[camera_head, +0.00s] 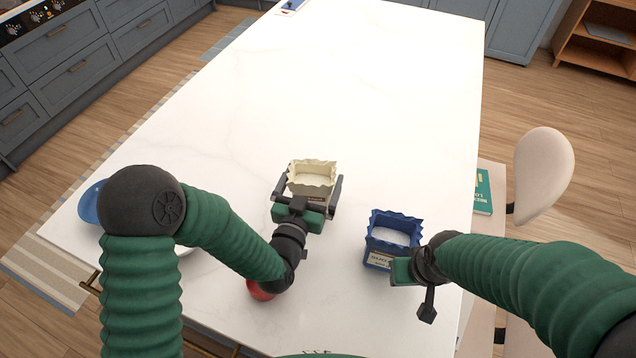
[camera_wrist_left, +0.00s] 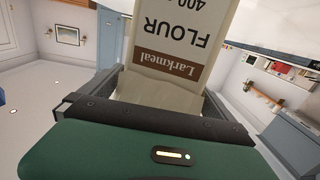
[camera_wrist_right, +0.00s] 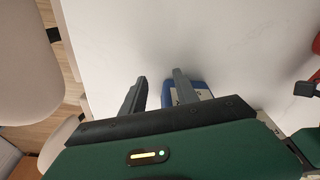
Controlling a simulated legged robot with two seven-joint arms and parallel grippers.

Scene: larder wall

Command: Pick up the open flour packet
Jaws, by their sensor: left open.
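The open flour packet (camera_head: 312,177) is cream with a jagged open top and pale contents. It stands upright on the white counter. Its label, with "Larkmeal FLOUR", shows upside down in the left wrist view (camera_wrist_left: 175,45). My left gripper (camera_head: 310,189) is open, with one finger on either side of the packet. Whether either finger touches it I cannot tell.
A red object (camera_head: 260,291) is partly under my left arm. A blue rounded object (camera_head: 90,203) is at the left edge. A green book (camera_head: 483,192) and a pale chair (camera_head: 543,170) are off to the right.

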